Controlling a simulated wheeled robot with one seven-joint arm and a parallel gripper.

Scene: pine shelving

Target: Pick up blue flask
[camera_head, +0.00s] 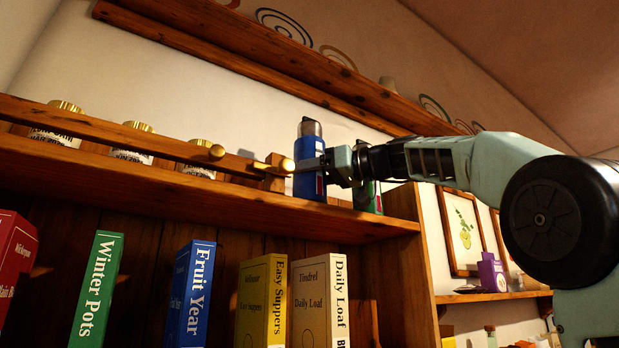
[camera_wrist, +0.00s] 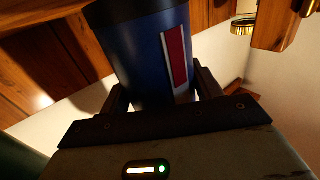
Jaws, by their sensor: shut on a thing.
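The blue flask (camera_head: 308,176) has a grey cap and a red-and-white label. It stands upright at the right part of the upper pine shelf, just right of the brass-knobbed rail. My gripper (camera_head: 322,164) reaches in from the right and is shut on the flask's body. In the wrist view the blue flask (camera_wrist: 150,50) fills the space between the two fingers of my gripper (camera_wrist: 165,95), with its label facing the camera. I cannot tell whether the flask's base touches the shelf.
A green flask-like object (camera_head: 368,196) stands close behind my gripper, partly hidden. Several brass-lidded jars (camera_head: 130,146) stand left behind the wooden rail (camera_head: 100,130). Books such as the green one (camera_head: 97,290) fill the shelf below. A higher shelf (camera_head: 270,55) runs above.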

